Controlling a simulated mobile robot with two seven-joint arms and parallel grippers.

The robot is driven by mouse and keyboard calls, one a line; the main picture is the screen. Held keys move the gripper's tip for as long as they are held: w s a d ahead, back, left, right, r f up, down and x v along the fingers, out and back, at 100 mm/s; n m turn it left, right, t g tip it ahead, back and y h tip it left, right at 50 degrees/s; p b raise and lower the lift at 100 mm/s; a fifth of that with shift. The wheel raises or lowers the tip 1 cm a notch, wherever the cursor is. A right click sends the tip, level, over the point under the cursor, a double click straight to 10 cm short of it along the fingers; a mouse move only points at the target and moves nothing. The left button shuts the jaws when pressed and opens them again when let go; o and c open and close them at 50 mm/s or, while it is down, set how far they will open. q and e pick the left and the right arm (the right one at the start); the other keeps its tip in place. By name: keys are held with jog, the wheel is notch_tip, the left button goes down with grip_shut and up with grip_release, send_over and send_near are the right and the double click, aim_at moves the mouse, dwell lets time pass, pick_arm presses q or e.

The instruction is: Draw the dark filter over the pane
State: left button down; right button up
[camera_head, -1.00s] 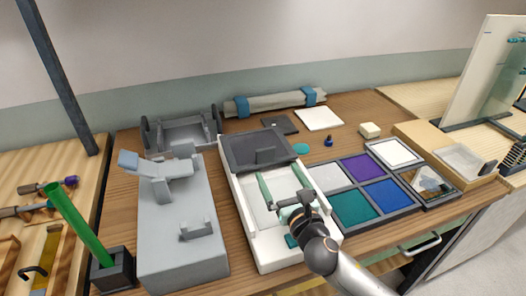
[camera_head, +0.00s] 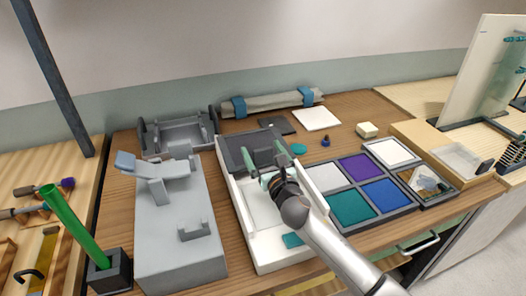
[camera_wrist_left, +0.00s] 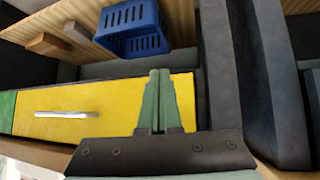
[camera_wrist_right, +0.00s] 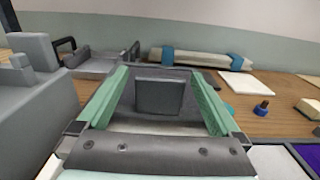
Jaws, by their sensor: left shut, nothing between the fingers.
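The dark filter (camera_head: 236,142) is a flat dark grey plate at the far end of a white tray frame (camera_head: 258,256). An upright grey handle block on it (camera_wrist_right: 160,94) shows in the right wrist view. The pale pane area (camera_head: 262,210) in the frame lies uncovered on the near side. My right gripper (camera_head: 266,158) is open over the filter, its green fingers (camera_wrist_right: 160,75) on either side of the handle. I cannot tell whether they touch it. My left gripper (camera_wrist_left: 160,82) is shut and empty in the left wrist view; the head view does not show it.
A grey stepped fixture (camera_head: 182,245) stands close on the left. Framed colour panels (camera_head: 351,207) lie on the right. A green rod (camera_head: 75,225) stands in a dark holder at the left. A rolled bundle (camera_head: 270,103) lies at the back. A blue basket (camera_wrist_left: 133,30) shows in the left wrist view.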

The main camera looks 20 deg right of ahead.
grip_shut()
dwell(0.6)
